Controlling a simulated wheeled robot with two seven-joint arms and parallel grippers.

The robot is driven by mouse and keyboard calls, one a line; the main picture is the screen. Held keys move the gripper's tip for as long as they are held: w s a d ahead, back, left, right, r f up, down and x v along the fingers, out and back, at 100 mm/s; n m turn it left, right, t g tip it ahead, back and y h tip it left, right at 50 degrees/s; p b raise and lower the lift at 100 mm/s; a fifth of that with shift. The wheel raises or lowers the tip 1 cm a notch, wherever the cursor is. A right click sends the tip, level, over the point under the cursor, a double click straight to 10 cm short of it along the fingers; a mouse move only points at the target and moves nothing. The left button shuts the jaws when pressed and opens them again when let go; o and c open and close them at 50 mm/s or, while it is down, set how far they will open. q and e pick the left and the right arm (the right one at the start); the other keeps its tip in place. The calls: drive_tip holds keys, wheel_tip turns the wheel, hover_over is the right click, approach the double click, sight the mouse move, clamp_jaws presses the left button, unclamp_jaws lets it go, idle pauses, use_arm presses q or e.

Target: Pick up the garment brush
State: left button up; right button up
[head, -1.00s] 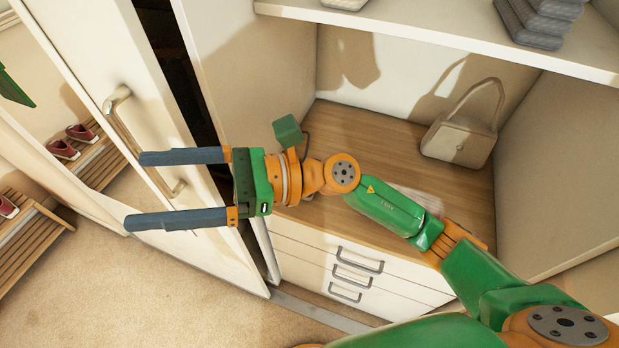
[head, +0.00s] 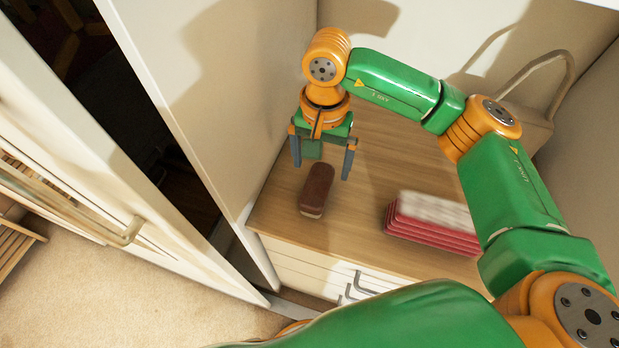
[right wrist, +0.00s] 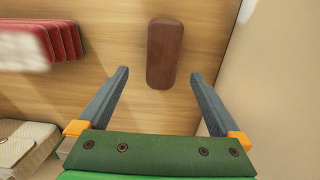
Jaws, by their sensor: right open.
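The garment brush (head: 316,190) is a dark reddish-brown block with a paler underside. It lies on the wooden cabinet top, near the front left. In the right wrist view the brush (right wrist: 165,53) lies just beyond the fingertips, roughly in line with the gap between them. My right gripper (head: 321,172) is open and empty, pointing down above and behind the brush. In the right wrist view my right gripper (right wrist: 160,73) has its fingers spread wider than the brush. They do not appear to touch it. My left gripper is not in view.
A red-and-white folded stack (head: 432,222) lies right of the brush. A beige handbag (head: 525,125) stands at the back right, partly behind my arm. A cabinet side wall (head: 215,100) rises close on the left. Bare wood separates the brush and stack.

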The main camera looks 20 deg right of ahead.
sight(318, 183)
drive_tip(key=shift+s+f, duration=0.2)
drive_tip(key=shift+f, duration=0.2)
drive_tip(key=shift+s+f, duration=0.2)
drive_tip(key=f, duration=0.2)
drive_tip(key=f+p, duration=0.1)
drive_tip(key=f, duration=0.1)
drive_tip(key=f+p, duration=0.1)
drive_tip(key=f, duration=0.1)
drive_tip(key=shift+w+a+f, duration=0.1)
drive_tip(key=shift+w+a, duration=0.15)
drive_tip(key=c, duration=1.5)
